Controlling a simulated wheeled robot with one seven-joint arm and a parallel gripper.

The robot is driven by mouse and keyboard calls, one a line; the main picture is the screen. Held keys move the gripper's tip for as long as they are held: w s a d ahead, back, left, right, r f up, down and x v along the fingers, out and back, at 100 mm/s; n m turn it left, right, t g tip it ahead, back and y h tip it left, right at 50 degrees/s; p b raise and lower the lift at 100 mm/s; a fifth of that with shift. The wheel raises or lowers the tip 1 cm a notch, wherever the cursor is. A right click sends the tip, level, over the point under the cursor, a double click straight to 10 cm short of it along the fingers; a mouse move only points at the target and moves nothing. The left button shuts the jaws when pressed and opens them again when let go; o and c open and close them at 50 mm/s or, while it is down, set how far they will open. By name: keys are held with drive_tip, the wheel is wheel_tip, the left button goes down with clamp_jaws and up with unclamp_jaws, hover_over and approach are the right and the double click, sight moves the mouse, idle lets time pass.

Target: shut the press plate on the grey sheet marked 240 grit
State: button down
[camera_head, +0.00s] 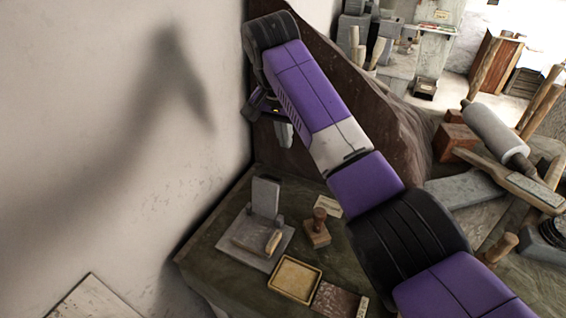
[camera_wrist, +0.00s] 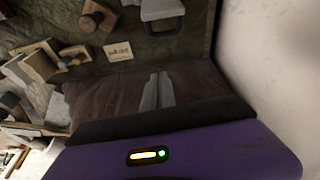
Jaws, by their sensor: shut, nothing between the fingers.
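A grey press stands on the dark green-brown table by the wall, with a flat base (camera_head: 258,246) and its press plate (camera_head: 265,195) standing upright at the back. A tan rounded piece (camera_head: 273,242) sits at the front of the press. Part of the press (camera_wrist: 162,9) shows at the top edge of the wrist view. I cannot make out a 240 grit mark or tell the sheet from the base. My gripper (camera_head: 285,134) is shut and empty, high above and behind the press; its grey fingers (camera_wrist: 157,90) lie together in the wrist view.
A wooden stamp (camera_head: 318,229), a small card (camera_head: 328,206), a tan tray (camera_head: 294,278) and a dark reddish slab (camera_head: 338,299) lie close by the press. A large brown rock-like slab (camera_head: 405,115) rises behind my arm. Tools and a roller (camera_head: 495,128) crowd the right.

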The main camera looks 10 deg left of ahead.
sight(269, 195)
wheel_tip(269, 195, down, 9)
drive_tip(key=s+p, duration=0.1)
drive_tip(key=p, duration=0.3)
drive_tip(key=shift+s+a+f, duration=0.15)
drive_tip(key=shift+s, duration=0.05)
idle(0.5)
drive_tip(key=shift+a, duration=0.1)
idle(0.3)
